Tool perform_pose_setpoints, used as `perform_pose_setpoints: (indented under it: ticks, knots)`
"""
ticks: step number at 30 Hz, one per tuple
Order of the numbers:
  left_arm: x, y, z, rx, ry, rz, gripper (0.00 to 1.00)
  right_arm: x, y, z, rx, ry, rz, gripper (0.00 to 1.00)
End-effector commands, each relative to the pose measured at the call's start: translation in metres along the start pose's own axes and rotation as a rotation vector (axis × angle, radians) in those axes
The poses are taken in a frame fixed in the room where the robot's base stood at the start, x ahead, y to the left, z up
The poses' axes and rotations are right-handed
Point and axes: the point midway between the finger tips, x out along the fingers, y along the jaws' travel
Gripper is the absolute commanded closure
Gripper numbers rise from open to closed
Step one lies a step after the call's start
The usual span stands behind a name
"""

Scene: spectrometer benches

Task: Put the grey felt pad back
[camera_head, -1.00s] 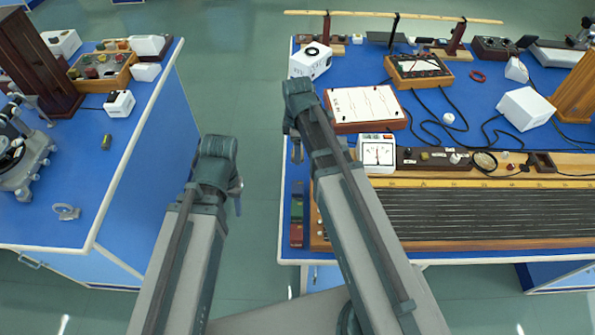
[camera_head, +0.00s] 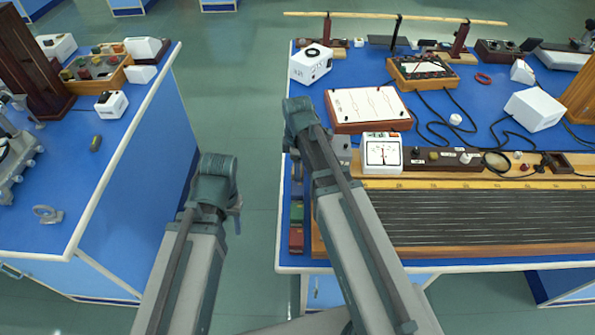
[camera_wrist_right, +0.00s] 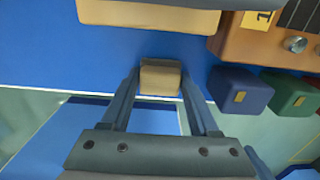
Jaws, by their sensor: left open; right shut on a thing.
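My right gripper (camera_wrist_right: 160,80) shows in the right wrist view. Its two fingers are shut on a small block-like pad (camera_wrist_right: 160,77), which I take for the grey felt pad; it looks beige-grey here. The pad is over the blue bench top, near its edge. I cannot tell whether it touches the bench. A blue block (camera_wrist_right: 238,90) and a green block (camera_wrist_right: 290,92) are to the right of the gripper, apart from it. In the head view my arms hide the right gripper and the pad, and my left gripper is not visible behind its arm.
The head view shows a white meter (camera_head: 383,152), a long stringed board (camera_head: 480,215) and a red block (camera_head: 296,240) at the right bench's left end. A framed white panel (camera_head: 368,105) is behind the meter. A left bench (camera_head: 85,185) stands across an open floor gap (camera_head: 235,105).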

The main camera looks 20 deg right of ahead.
Motion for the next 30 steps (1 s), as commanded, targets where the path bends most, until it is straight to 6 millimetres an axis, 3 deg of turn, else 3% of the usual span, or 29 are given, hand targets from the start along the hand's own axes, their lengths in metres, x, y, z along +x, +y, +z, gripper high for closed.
perform_pose_setpoints:
  ticks: [8,9,13,23,30]
  knots:
    - [0.003,0.0,0.0,0.0,0.0,0.0,0.5,0.003,0.0,0.0,0.0,0.0,0.0,0.83]
    - [0.002,0.0,0.0,0.0,0.0,0.0,0.5,0.002,0.0,0.0,0.0,0.0,0.0,0.33]
    - [0.002,0.0,0.0,0.0,0.0,0.0,0.5,0.002,0.0,0.0,0.0,0.0,0.0,0.1]
    - [0.001,0.0,0.0,0.0,0.0,0.0,0.5,0.001,0.0,0.0,0.0,0.0,0.0,0.09]
    - [-0.012,-0.001,0.001,0.0,0.0,0.0,0.5,-0.012,0.0,0.0,0.0,0.0,0.0,0.09]
